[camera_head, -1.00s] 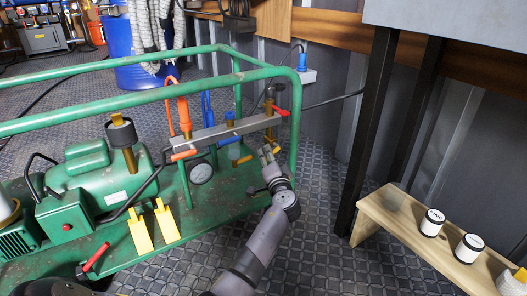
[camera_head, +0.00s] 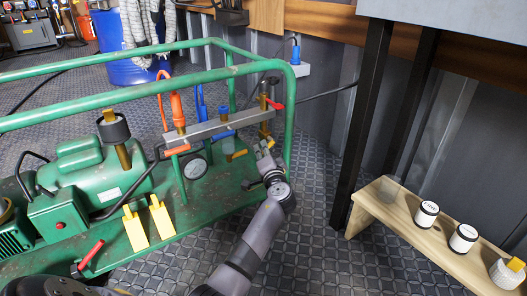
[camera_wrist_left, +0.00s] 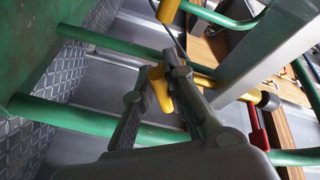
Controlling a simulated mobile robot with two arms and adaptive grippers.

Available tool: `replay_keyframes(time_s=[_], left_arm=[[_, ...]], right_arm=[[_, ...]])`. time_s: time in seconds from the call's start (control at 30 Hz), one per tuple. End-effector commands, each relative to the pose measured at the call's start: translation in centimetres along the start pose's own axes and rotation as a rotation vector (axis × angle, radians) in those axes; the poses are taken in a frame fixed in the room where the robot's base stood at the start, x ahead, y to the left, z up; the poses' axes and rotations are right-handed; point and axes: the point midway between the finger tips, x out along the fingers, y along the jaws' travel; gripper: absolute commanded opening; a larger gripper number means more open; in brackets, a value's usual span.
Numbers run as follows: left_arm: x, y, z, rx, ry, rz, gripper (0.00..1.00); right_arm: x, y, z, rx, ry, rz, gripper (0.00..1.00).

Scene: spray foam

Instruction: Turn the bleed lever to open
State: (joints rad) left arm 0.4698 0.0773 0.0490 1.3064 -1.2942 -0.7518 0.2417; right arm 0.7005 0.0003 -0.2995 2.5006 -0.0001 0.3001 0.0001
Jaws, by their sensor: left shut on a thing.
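The grey manifold bar (camera_head: 210,130) on the green pump frame carries several levers: orange (camera_head: 176,150), blue (camera_head: 225,141), yellow (camera_head: 238,155) and red (camera_head: 275,104). I cannot read which is labelled bleed. My left gripper (camera_head: 263,150) is at the bar's right end, below the brass fitting (camera_head: 264,125). In the left wrist view, its fingers (camera_wrist_left: 157,85) are shut around a yellow lever (camera_wrist_left: 160,92), one finger on each side. A red handle (camera_wrist_left: 257,130) and another yellow handle (camera_wrist_left: 167,10) show there, apart from the fingers. My right gripper is out of view.
The green tube rail (camera_head: 225,75) runs above and behind the bar. Two yellow pedals (camera_head: 135,230) and a round gauge (camera_head: 195,168) sit to the left. A wooden bench (camera_head: 385,208) with white-labelled cans (camera_head: 428,214) stands at right. Floor between is clear.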

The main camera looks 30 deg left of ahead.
Motion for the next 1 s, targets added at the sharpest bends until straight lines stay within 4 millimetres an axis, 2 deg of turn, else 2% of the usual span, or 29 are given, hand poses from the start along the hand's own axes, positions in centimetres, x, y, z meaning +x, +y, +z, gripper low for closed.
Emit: replay_keyframes(time_s=[0.47, 0.67, 1.0], left_arm=[[0.1, 0.4, 0.1, -0.051, 0.010, -0.018, 0.00], [0.3, 0.9, 0.0, -0.165, 0.035, -0.058, 0.00], [0.7, 2.2, -0.5, -0.452, 0.097, -0.157, 0.00]], right_arm=[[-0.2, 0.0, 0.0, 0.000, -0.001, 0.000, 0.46], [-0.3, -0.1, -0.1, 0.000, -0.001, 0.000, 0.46], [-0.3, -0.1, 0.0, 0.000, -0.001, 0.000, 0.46]])
